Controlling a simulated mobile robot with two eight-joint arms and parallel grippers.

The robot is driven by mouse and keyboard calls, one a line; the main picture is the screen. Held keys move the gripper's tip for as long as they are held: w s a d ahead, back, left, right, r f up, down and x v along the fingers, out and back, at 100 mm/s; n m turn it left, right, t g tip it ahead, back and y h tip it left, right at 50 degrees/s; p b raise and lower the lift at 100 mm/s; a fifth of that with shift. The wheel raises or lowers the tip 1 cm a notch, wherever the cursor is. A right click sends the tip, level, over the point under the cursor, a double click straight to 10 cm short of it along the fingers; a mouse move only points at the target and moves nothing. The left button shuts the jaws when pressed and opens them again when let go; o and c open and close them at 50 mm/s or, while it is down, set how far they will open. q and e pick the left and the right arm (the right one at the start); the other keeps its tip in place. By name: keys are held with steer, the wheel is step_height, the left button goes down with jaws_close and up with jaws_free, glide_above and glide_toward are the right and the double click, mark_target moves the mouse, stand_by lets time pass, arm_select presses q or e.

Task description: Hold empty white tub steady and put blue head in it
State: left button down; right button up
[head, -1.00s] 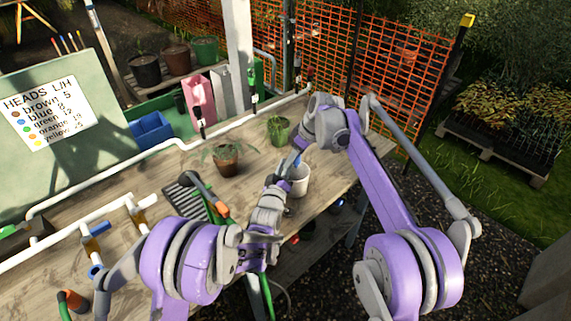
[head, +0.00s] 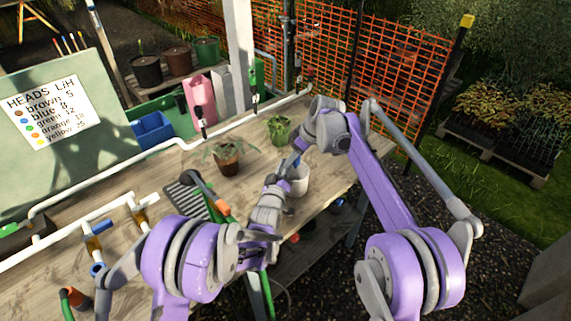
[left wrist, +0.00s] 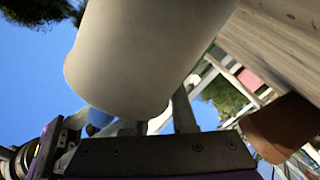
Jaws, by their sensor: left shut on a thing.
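The white tub (head: 300,182) stands near the bench's right front edge, partly hidden by my left arm. It fills the top of the left wrist view (left wrist: 150,50). My left gripper (head: 292,168) is at the tub, shut on its wall; its fingers (left wrist: 170,118) show by the rim in the wrist view. My right gripper (head: 300,148) reaches down over the tub from the right arm; its fingers are too small to read. A small blue thing, apparently the blue head (left wrist: 98,118), shows just past the tub's rim in the wrist view. The tub's inside is hidden.
A potted plant (head: 228,165) and a green pot (head: 279,132) stand on the bench behind. White pipes (head: 100,180) and an orange-ended tool (head: 215,196) are to the left. A blue bin (head: 152,130) is behind the bench. Orange netting lies beyond.

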arm_select(q)
steer(key=shift+d+f, duration=0.1)
steer(key=shift+f, duration=0.1)
arm_select(e)
steer(key=v, duration=0.8)
steer(key=shift+s, duration=0.25)
arm_select(q)
steer(key=c, duration=1.1)
jaws_free()
steer(key=o, duration=0.5)
steer(key=shift+w, duration=0.25)
steer(key=shift+c, duration=0.2)
arm_select(e)
steer(key=shift+w, duration=0.2)
arm_select(q)
steer(key=shift+r, duration=0.1)
